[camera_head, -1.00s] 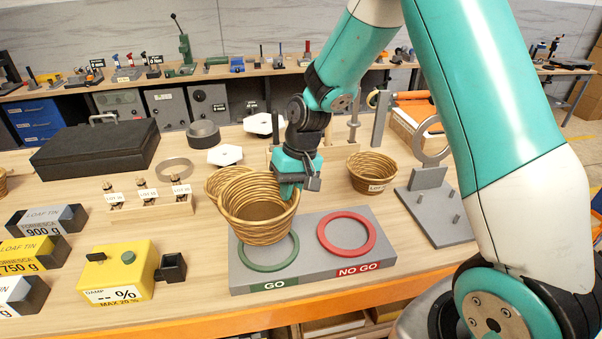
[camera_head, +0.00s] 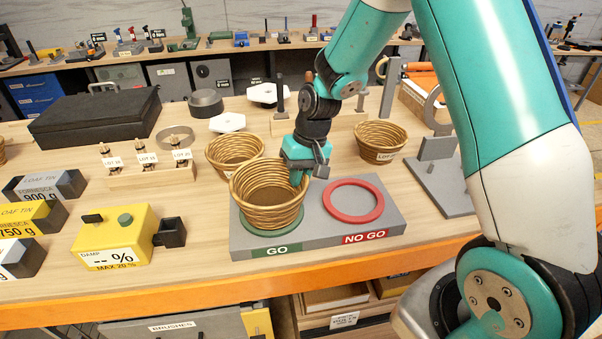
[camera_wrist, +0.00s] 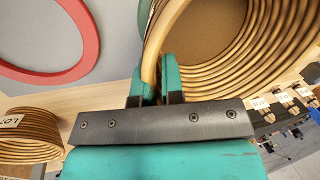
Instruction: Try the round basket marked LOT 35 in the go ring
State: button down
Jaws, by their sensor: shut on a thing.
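My gripper (camera_head: 299,172) is shut on the right rim of a round wicker basket (camera_head: 268,217). In the wrist view, the fingers (camera_wrist: 160,80) pinch the wall of this basket (camera_wrist: 225,75). No lot mark shows on it. The basket stands about upright, its base within or just above the green GO ring (camera_head: 246,226). Part of the ring shows around the base; I cannot tell whether the basket rests fully. The red NO GO ring (camera_head: 328,213) is empty on the same grey plate (camera_head: 390,222).
A second basket (camera_head: 222,150) stands close behind the held one. A third basket (camera_head: 380,150), with a partly legible LOT tag, stands behind the red ring. A rack of lot tags (camera_head: 150,178) and a yellow damp meter (camera_head: 115,243) are at left. A grey stand (camera_head: 440,175) is at right.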

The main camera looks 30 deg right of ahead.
jog(key=shift+f, duration=0.3)
dwell(0.5)
jog(key=c, duration=1.2)
grip_release()
jog(key=shift+o, duration=0.2)
jog(key=shift+r, duration=0.1)
jog(key=b+v, duration=0.3)
jog(key=v, duration=1.4)
jog(key=s+a+f+n+b, duration=0.1)
jog(key=s+a+n, duration=0.1)
jog(key=s+a, duration=0.3)
jog(key=s+a+f+n+y+b, duration=0.1)
jog(key=s+a+n, duration=0.2)
jog(key=s, duration=0.7)
jog(key=s+a+f+n+b, duration=0.1)
jog(key=s+a+f+n, duration=0.1)
jog(key=s+a, duration=0.5)
jog(key=shift+s+n, duration=0.6)
jog(key=shift+s, duration=0.25)
